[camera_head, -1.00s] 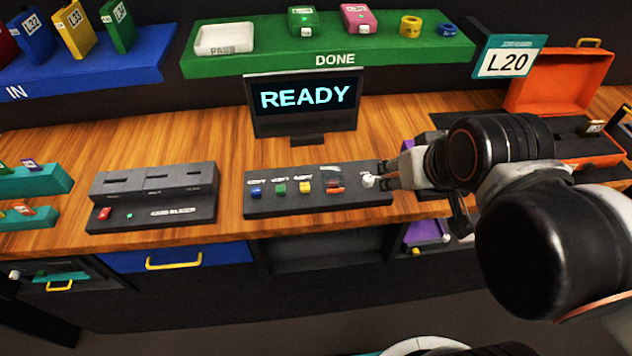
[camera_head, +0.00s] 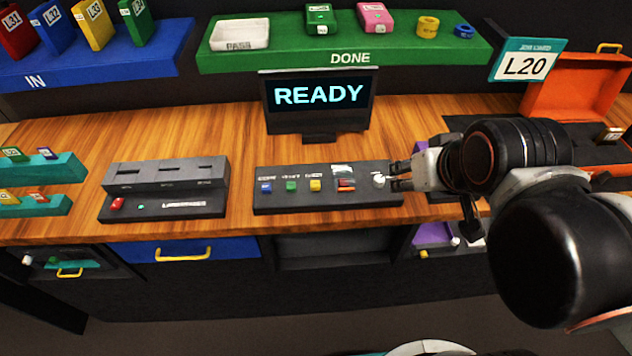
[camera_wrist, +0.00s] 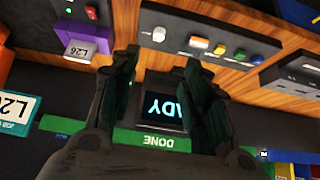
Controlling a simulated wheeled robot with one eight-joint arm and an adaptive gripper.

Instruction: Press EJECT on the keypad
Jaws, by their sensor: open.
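The keypad (camera_head: 325,203) is a dark low panel on the wooden counter with a blue button (camera_head: 265,187), a green button (camera_head: 291,186) and a yellow button (camera_head: 315,185). The small label above the yellow button seems to read EJECT, though it is blurred. An orange-red control (camera_head: 345,186) and a white ball (camera_head: 379,181) sit farther right. My gripper (camera_head: 398,177) is open and empty at the panel's right end, just beside the white ball. The wrist view shows the open fingers, with the yellow button (camera_wrist: 219,48) and the white ball (camera_wrist: 159,34) beyond them.
A screen (camera_head: 319,101) reading READY stands behind the keypad. A card reader box (camera_head: 165,190) with a red button stands to the left. A purple item (camera_wrist: 84,30) and an open orange case (camera_head: 572,88) are on the right. Bare wood lies between the boxes.

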